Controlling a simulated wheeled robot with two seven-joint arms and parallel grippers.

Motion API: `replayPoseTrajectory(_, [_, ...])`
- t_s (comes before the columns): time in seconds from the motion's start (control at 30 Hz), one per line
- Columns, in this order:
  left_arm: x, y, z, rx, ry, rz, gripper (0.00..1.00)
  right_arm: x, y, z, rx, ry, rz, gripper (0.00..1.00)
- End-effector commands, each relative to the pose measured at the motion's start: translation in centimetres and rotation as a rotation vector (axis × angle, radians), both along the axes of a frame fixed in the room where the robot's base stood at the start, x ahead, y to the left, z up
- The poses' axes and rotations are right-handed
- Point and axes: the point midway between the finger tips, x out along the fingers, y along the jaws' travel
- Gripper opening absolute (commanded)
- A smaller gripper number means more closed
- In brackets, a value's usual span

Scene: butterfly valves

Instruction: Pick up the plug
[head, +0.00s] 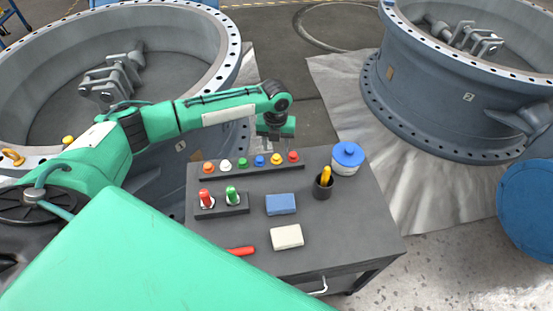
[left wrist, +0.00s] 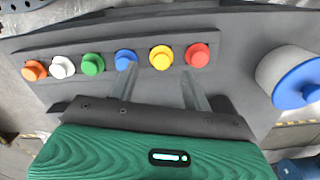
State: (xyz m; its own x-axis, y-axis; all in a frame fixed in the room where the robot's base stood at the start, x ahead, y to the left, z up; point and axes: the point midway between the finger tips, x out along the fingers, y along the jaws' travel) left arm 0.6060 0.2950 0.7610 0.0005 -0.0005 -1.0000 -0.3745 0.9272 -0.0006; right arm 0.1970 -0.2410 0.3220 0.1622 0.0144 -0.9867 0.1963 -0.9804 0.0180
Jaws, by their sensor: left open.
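A row of coloured plugs stands in a dark rack (head: 250,172) at the back of the grey cart top: orange (head: 208,168), white (head: 226,165), green (head: 243,163), blue (head: 260,161), yellow (head: 277,159) and red (head: 294,157). My left gripper (head: 276,146) hangs over the rack's right part, pointing down. In the left wrist view its two fingers (left wrist: 158,78) are apart and empty. The yellow plug (left wrist: 161,57) lies in line with the gap between them, with the blue plug (left wrist: 125,59) by the left finger and the red plug (left wrist: 198,55) by the right one. My right gripper is out of view.
A white jar with a blue lid (head: 348,156) and a dark cup with a yellow item (head: 324,184) stand to the right. A holder with red and green pieces (head: 220,208), a blue block (head: 281,204), a white block (head: 287,237) and a red item (head: 241,251) lie nearer. Large valves stand around.

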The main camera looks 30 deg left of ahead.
Motion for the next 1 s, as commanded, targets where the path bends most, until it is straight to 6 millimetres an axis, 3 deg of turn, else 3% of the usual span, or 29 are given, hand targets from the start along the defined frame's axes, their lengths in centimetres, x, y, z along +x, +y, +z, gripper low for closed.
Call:
replayPoseTrajectory(0.3, [0.0,-0.3,-4.2,0.001,0.001,0.001,0.49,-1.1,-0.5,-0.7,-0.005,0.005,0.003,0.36])
replayPoseTrajectory(0.57, [0.0,-0.3,-4.5,0.000,0.000,0.000,0.49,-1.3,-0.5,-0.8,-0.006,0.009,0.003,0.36])
replayPoseTrajectory(0.83, [0.0,-0.3,-4.4,0.001,0.000,0.000,0.00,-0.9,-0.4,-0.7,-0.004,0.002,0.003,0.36])
replayPoseTrajectory(1.0, [0.0,-0.3,-4.4,0.001,0.000,0.000,0.00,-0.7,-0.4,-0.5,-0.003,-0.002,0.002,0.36])
